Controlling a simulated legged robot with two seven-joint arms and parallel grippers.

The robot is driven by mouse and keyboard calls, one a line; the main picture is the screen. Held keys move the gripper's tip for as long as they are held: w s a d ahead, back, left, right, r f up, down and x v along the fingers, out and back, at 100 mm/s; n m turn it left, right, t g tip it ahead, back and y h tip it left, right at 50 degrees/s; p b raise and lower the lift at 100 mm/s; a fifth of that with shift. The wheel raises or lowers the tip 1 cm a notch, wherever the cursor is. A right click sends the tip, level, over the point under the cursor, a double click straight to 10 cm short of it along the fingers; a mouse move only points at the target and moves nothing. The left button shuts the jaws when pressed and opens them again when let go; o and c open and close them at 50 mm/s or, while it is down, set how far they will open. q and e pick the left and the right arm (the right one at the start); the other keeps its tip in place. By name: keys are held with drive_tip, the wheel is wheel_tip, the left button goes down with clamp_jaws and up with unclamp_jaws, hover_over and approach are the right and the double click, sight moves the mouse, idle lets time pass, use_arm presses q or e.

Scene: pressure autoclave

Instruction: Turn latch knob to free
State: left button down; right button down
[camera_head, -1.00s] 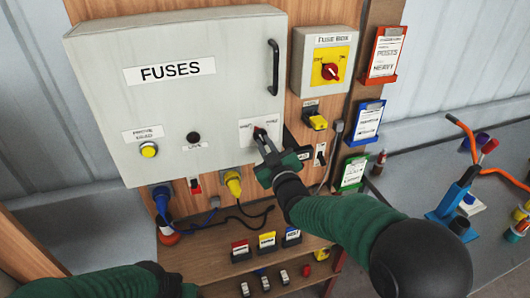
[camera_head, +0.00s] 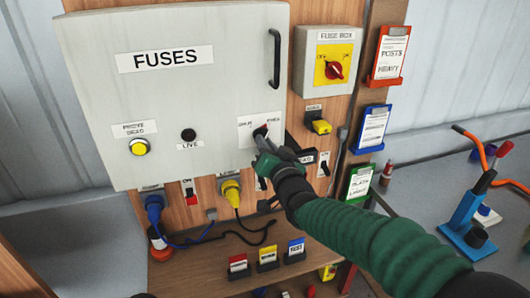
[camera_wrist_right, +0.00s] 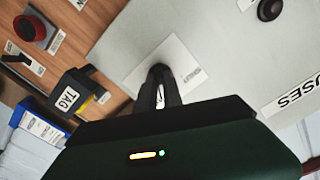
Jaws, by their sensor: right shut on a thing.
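The latch knob (camera_head: 261,131) is small and dark with a bit of red. It sits on a white label plate (camera_head: 247,131) at the lower right of the grey FUSES cabinet door (camera_head: 215,90). My right gripper (camera_head: 263,141) is shut on the knob and hides most of it. In the right wrist view the narrow fingers (camera_wrist_right: 160,88) meet at the dark knob (camera_wrist_right: 159,70), over the white plate (camera_wrist_right: 165,78). The knob's exact angle is hard to read. My left gripper is not in view.
A fuse box (camera_head: 325,60) with a red rotary switch hangs right of the cabinet. A yellow padlock-like block (camera_head: 318,122) and card holders (camera_head: 371,129) are close to my right arm. Cables and plugs (camera_head: 229,192) hang below.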

drive_tip(key=shift+f+m+b, duration=0.25)
drive_tip(key=shift+m+b, duration=0.65)
drive_tip(key=shift+m, duration=0.6)
drive_tip(key=c, duration=1.5)
unclamp_jaws()
drive_tip(key=shift+r, duration=0.15)
drive_tip(key=b+v, duration=0.2)
drive_tip(key=v, duration=1.4)
drive_tip(key=shift+s+d, duration=0.15)
drive_tip(key=shift+s, duration=0.2)
